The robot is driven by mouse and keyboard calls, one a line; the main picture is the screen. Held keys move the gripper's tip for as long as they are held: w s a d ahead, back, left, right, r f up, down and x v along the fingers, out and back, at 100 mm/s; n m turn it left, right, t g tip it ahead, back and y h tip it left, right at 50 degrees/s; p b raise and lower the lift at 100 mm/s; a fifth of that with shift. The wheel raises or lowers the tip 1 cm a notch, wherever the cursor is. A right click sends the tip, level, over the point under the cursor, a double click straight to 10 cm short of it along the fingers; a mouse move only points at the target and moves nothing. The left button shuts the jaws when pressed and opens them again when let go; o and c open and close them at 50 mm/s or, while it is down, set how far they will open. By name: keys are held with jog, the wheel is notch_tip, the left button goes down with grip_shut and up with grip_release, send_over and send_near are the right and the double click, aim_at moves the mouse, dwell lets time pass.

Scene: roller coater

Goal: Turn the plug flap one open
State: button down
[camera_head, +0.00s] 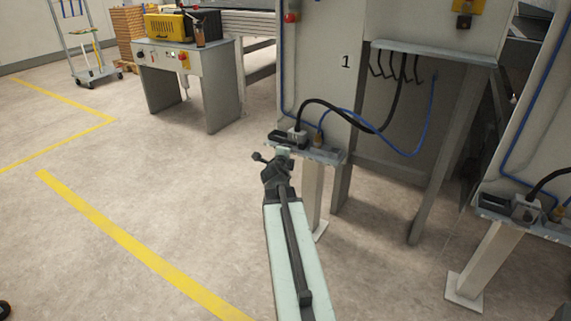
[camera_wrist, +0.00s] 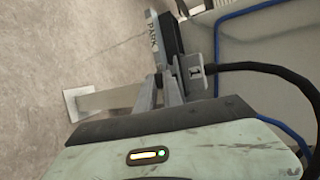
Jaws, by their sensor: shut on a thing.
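My gripper (camera_head: 284,155) reaches to the front edge of the small grey shelf (camera_head: 325,155) below the number 1. In the wrist view my gripper (camera_wrist: 160,76) has its fingers shut on a small part between the dark PARK holder and the grey plug. The plug flap is mostly hidden by the fingers, and its angle cannot be told. The grey plug marked 1 (camera_wrist: 196,71) has a black cable and sits just right of the fingers. In the head view the plug (camera_head: 298,135) stands on the shelf beside the dark PARK holder (camera_head: 277,137).
A black cable (camera_head: 345,109) and a blue hose (camera_head: 398,149) loop right from the shelf. A second shelf with a similar plug (camera_head: 524,210) is at the right. A workbench (camera_head: 188,75) stands at the back left. The floor at left is clear.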

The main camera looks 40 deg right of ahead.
jog(key=shift+s+d+f+h+b, duration=0.15)
jog(key=shift+f+h+b, duration=0.35)
jog(key=shift+b, duration=0.4)
jog(key=shift+r, duration=0.15)
jog(key=c, duration=1.8)
grip_release()
jog(key=shift+o, duration=0.2)
